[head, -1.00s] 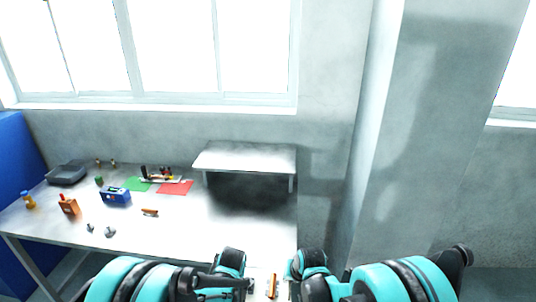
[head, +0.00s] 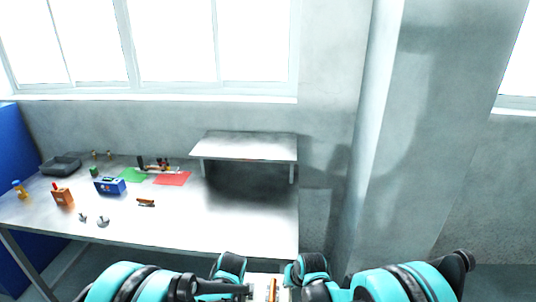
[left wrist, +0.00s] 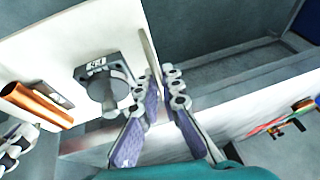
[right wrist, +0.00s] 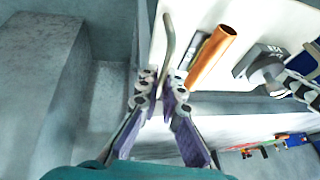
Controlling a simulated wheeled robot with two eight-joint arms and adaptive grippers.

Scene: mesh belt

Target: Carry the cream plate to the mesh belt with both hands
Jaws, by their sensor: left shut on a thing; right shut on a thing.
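The cream plate (head: 258,278) shows as a small pale strip between my arms at the bottom of the head view. It fills much of the left wrist view (left wrist: 50,55) and part of the right wrist view (right wrist: 237,20). My left gripper (left wrist: 160,85) is shut on a thin bar handle at one end of it. My right gripper (right wrist: 160,90) is shut on the handle at the other end. A copper cylinder (right wrist: 212,58) and a grey labelled fitting (left wrist: 103,82) are on the plate. I cannot make out the mesh belt in any view.
A grey-white table (head: 225,225) is ahead and left, with a raised shelf (head: 245,147) at its right end. A blue box (head: 108,186), an orange holder (head: 62,195), and green and red mats (head: 172,178) are on it. Its right front is clear. A wall column (head: 365,150) stands at right.

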